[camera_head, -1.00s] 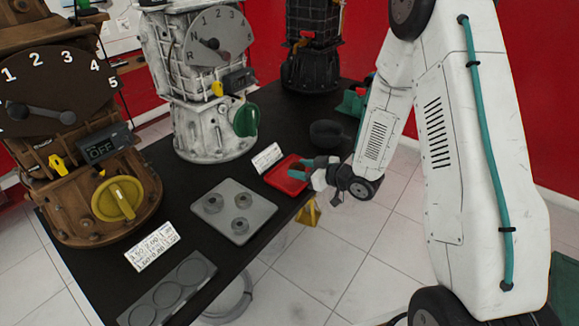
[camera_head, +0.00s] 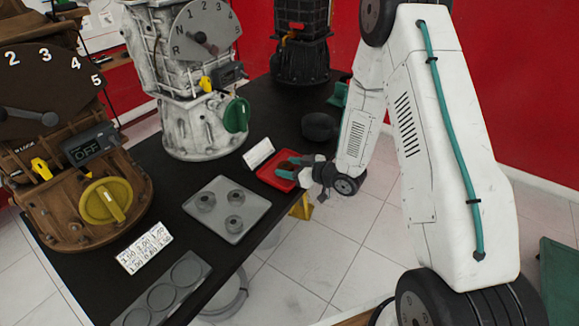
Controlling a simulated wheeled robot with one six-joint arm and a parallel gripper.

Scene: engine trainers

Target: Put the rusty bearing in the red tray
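The red tray (camera_head: 275,181) lies near the right edge of the black table. On a grey plate (camera_head: 252,215) to the left stand three grey ring-shaped bearings: one at left (camera_head: 205,202), one at the back (camera_head: 236,196) and one in front (camera_head: 234,225). None of them is clearly rusty at this size. I cannot make out a bearing in the tray, which my gripper partly covers.
A grey holder with empty round recesses (camera_head: 188,272) lies at the table's front. White label cards stand by the holder (camera_head: 144,248) and red tray (camera_head: 258,153). Brown (camera_head: 75,215), white (camera_head: 195,125) and black (camera_head: 302,60) engine trainers line the table's back. A dark round object (camera_head: 320,127) is behind the tray.

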